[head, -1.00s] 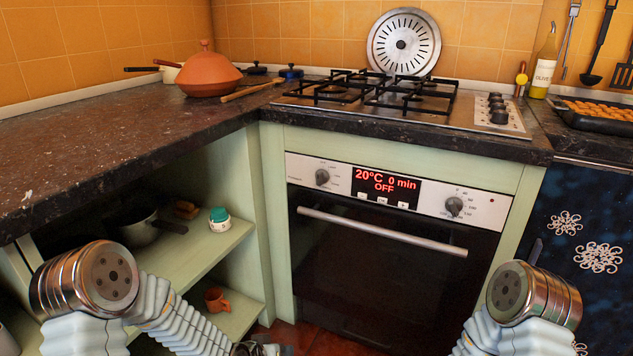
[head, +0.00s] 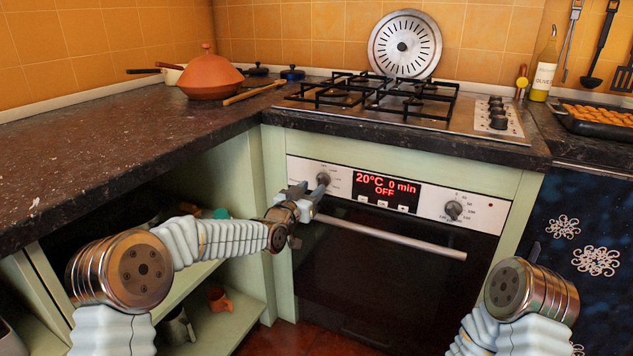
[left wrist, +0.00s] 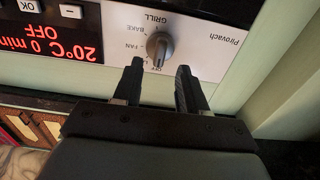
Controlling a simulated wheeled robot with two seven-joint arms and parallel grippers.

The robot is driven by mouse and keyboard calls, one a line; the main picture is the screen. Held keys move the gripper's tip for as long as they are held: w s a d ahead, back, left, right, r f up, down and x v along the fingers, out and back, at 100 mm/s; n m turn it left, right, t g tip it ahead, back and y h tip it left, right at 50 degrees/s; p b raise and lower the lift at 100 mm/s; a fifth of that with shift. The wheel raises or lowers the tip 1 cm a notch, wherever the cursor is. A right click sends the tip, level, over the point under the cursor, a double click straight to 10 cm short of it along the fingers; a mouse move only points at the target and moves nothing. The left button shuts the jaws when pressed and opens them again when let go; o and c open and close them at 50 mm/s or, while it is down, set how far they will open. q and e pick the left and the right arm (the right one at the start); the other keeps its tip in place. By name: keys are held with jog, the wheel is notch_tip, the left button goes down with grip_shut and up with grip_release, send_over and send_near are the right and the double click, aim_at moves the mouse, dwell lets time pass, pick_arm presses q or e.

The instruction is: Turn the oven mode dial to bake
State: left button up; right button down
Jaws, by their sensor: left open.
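The oven mode dial (left wrist: 159,46) is a round grey knob on the white control panel, seen upside down in the left wrist view. Labels around it read GRILL, BAKE, FAN and OFF; its grip bar points towards OFF. In the head view, the dial (head: 323,178) is partly hidden by my left gripper (head: 311,188). In the left wrist view, the open left gripper's (left wrist: 161,72) fingertips sit just short of the dial, one to either side of its line, with nothing between them. Contact is not visible.
The red display (head: 386,186) reads 20°C, 0 min, OFF. A second dial (head: 453,210) is at the panel's right. The oven door handle (head: 390,237) runs just below the panel. The dark countertop (head: 120,150) juts out at left above open shelves.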

aim_at(319, 182)
pick_arm(q)
jog(key=shift+x, duration=1.9)
grip_shut()
